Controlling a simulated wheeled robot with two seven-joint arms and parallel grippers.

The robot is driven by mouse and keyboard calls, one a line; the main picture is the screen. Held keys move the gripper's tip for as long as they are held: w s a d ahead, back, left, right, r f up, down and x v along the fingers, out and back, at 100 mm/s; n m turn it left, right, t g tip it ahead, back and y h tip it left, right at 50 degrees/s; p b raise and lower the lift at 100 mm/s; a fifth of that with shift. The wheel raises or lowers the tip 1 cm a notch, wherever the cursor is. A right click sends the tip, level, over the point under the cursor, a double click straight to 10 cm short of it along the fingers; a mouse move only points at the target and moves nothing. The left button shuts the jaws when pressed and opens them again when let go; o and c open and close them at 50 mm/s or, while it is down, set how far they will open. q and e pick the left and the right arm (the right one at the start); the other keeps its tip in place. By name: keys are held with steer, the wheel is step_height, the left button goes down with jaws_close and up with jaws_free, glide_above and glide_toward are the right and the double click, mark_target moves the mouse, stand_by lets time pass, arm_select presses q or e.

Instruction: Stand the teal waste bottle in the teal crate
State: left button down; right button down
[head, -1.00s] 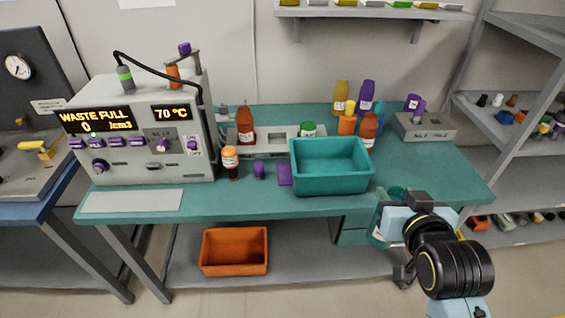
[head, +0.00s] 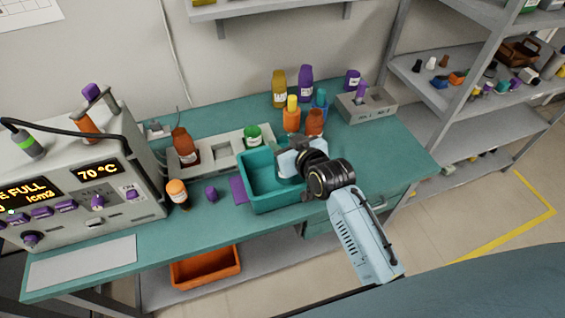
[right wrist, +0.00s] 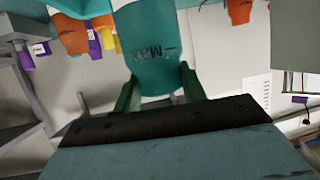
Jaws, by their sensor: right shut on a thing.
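The teal crate (head: 272,201) stands open-topped near the front edge of the teal bench. My right gripper (head: 290,160) is over the right part of the crate, at about rim height. It is shut on the teal waste bottle (right wrist: 152,48), which fills the space between the fingers in the right wrist view and shows the print "MAX". In the head view the bottle is mostly hidden behind the gripper and crate wall. I cannot tell whether its base touches the crate floor. My left gripper is not in view.
Orange bottles (head: 315,122), a yellow bottle (head: 279,90) and a purple bottle (head: 305,84) stand close behind the crate. The machine (head: 85,190) is at the left.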

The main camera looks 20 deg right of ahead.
step_height(320, 180, down, 6)
steer(key=shift+r+b, duration=0.2)
steer(key=shift+b, duration=0.1)
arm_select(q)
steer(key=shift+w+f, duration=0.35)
arm_select(e)
steer(key=shift+f, duration=0.45)
steer(key=shift+f, duration=0.15)
steer(key=c, duration=0.8)
jaws_free()
steer(key=shift+s, duration=0.1)
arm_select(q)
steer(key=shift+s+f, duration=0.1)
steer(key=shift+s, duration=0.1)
